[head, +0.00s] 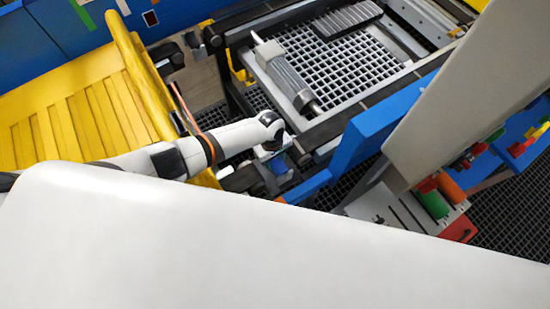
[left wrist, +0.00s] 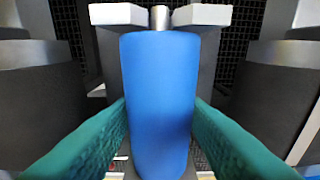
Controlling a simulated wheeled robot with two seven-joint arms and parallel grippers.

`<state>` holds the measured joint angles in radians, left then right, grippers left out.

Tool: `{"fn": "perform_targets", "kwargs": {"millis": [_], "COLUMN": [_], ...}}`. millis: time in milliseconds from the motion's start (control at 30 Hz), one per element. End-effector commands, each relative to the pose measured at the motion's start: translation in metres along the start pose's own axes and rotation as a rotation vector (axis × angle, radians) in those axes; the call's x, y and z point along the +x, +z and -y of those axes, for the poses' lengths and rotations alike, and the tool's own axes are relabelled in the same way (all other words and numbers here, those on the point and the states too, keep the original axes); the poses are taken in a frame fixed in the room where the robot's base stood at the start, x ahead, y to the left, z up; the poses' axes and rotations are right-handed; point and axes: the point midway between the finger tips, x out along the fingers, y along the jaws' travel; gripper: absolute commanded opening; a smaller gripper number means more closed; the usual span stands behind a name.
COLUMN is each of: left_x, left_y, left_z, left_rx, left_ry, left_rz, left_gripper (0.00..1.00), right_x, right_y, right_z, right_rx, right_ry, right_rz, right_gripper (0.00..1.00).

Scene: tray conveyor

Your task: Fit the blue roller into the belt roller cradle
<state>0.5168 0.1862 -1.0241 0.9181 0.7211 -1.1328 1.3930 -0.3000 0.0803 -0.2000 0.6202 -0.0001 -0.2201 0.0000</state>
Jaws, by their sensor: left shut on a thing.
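The blue roller (left wrist: 160,85) stands large in the middle of the left wrist view, its metal axle end at the top. My left gripper (left wrist: 160,110) is shut on it, with one teal finger against each side. The belt roller cradle (left wrist: 117,15) shows as two pale grey blocks, and the axle end lies in the gap between them. I cannot tell how deep the axle sits. In the head view the roller (head: 279,166) is a small blue patch under my left gripper (head: 277,152), partly hidden by it. My right gripper is not in view.
A grated conveyor frame (head: 350,68) with a grey roller (head: 283,75) on it lies beyond the gripper. A yellow slatted chute (head: 75,115) stands at left. A blue beam (head: 375,125) is close to the right. Green and orange rollers (head: 433,203) sit in a rack at right.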

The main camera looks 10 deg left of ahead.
Motion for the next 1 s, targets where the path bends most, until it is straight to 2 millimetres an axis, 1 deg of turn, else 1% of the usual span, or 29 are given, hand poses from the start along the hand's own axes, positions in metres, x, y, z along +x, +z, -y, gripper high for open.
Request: {"fn": "perform_targets", "kwargs": {"millis": [33, 100, 167, 433, 533, 667, 900, 1000], "left_x": [0.0, -0.001, -0.001, 0.0, -0.006, -0.025, -0.076, -0.094], "left_y": [0.0, 0.0, 0.0, 0.0, 0.0, 0.0, 0.0, 0.0], "left_z": [0.001, 0.001, 0.001, 0.0, 0.0, 0.0, 0.0, 0.001], "left_rx": [0.0, 0.0, 0.0, 0.0, 0.001, 0.002, 0.001, 0.002], "left_ry": [-0.002, -0.002, -0.001, 0.0, -0.002, -0.004, -0.004, -0.004], "left_rz": [0.0, 0.0, 0.0, 0.0, -0.001, 0.0, 0.001, 0.0], "left_gripper": [0.46, 0.57, 0.66, 0.66, 0.66, 0.66, 0.66, 0.66], "right_x": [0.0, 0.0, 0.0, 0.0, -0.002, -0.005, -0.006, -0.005], "right_y": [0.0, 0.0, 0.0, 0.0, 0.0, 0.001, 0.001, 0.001], "right_z": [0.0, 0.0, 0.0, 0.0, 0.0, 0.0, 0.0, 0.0], "right_rx": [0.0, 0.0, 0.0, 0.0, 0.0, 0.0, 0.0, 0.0], "right_ry": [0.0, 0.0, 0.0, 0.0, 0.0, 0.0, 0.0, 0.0], "right_rz": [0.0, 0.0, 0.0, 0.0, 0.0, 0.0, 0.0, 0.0], "right_gripper": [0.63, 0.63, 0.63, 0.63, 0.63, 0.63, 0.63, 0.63]}}
